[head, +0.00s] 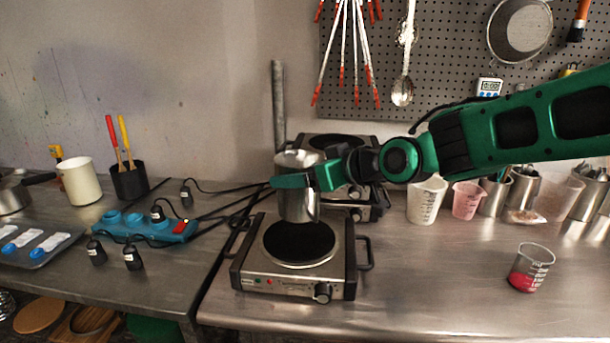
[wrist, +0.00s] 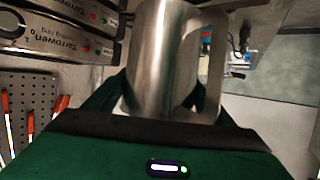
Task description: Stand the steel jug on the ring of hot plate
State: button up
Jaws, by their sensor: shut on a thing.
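The steel jug (head: 298,207) is a shiny cylinder held in my gripper (head: 292,182). In the head view it appears over the back part of the front hot plate, and I cannot tell whether its base touches anything. The jug also fills the middle of the wrist view (wrist: 160,60), its handle at the right, with green fingers (wrist: 207,103) on both sides. The front hot plate (head: 287,283) has a round black ring (head: 299,242) that is mostly bare in view. A second hot plate (head: 367,213) stands behind, partly hidden by the jug and my arm.
A beaker with red liquid (head: 530,268) stands at the right on the steel bench. White (head: 425,202) and pink (head: 466,201) cups stand at the back. A blue power strip (head: 145,226) and cables lie at the left.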

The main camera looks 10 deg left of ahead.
jog(key=shift+f, duration=2.8)
jog(key=shift+s, duration=0.15)
jog(key=shift+f, duration=0.45)
jog(key=o, duration=1.8)
jog(key=shift+c, duration=0.2)
jog(key=shift+f, duration=0.1)
